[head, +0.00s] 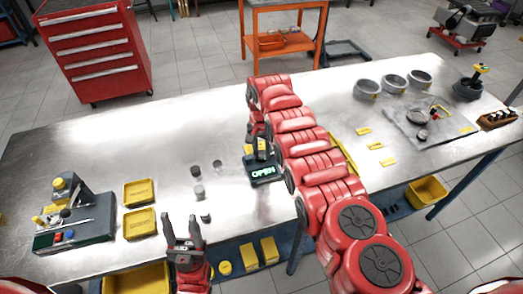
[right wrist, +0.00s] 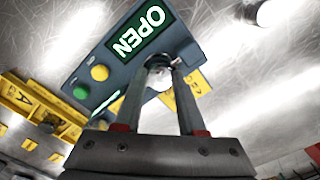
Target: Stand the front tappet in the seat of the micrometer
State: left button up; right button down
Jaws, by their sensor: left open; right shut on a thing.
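The micrometer (head: 263,172) stands on the table left of my right arm, its green display reading OPEN. It also shows in the right wrist view (right wrist: 118,62), with green and yellow buttons. My right gripper (right wrist: 161,64) is shut with its fingertips at the micrometer, beside the display. What it holds is a small grey piece, likely a tappet, mostly hidden between the fingertips; I cannot tell whether it touches the seat. Small grey cylinders, likely tappets (head: 199,192), stand left of the micrometer. My left gripper (head: 183,238) is open and empty near the front edge.
Two yellow trays (head: 139,193) and a grey tool stand (head: 75,232) are at the left. Several grey rings (head: 394,84) stand at the back right. A small dark piece (head: 206,217) lies near the front edge. The table's back left is clear.

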jog(key=shift+c, duration=2.1)
grip_release()
jog(key=shift+r, duration=0.1)
jog(key=shift+r+p, duration=0.3)
jog(key=shift+r, duration=0.5)
notch_tip(320, 180, up, 16)
jog(key=p, duration=0.2)
jog(key=shift+p, duration=0.35)
jog(key=shift+f, duration=0.2)
